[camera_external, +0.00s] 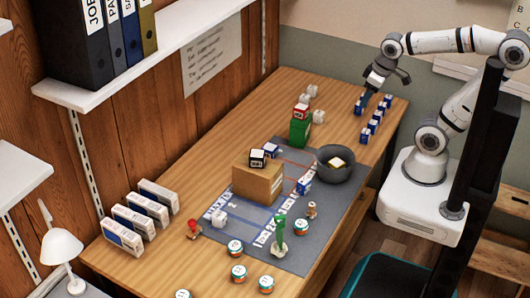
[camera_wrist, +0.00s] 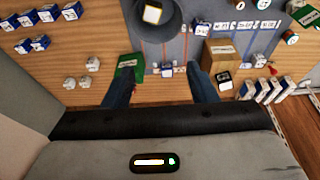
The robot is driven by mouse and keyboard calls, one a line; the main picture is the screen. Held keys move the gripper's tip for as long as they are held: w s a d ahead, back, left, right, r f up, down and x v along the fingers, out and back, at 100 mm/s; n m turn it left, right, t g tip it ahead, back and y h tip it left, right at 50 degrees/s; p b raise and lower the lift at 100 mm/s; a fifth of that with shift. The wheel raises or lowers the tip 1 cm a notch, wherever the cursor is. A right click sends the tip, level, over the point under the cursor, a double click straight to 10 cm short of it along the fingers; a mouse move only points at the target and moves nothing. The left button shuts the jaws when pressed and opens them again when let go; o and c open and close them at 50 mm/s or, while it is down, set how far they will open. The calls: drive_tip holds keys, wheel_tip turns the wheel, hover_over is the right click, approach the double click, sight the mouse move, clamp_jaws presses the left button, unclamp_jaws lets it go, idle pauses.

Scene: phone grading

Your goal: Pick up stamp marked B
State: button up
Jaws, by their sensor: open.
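A small red piece (camera_wrist: 272,69) also shows at the right of the wrist view. My gripper (camera_external: 370,93) is high at the far right end of the table, well away from these pieces. In the wrist view its two blue fingers (camera_wrist: 161,86) are spread apart with nothing held.
A cardboard box (camera_external: 257,180), a dark bowl (camera_external: 336,165) and a green block (camera_external: 300,132) stand mid-table. Several blue-and-white boxes (camera_external: 371,128) line the far right. Several jars (camera_external: 238,272) are at the front. White boxes (camera_external: 145,210) stand at the left.

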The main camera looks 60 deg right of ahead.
drive_tip(key=w+a+f+g+b, duration=0.2)
drive_tip(key=w+a+f+b, duration=0.45)
drive_tip(key=a+f, duration=0.35)
drive_tip(key=m+g+b, duration=0.1)
drive_tip(key=m+b, duration=0.1)
drive_tip(key=b, duration=0.2)
hover_over(312, 204)
drive_tip(key=f, duration=1.6)
drive_tip(key=shift+a+f, duration=0.35)
drive_tip(key=shift+f, duration=0.05)
drive_tip(key=f, duration=0.7)
drive_tip(key=shift+d+f, duration=0.3)
drive_tip(key=c, duration=1.1)
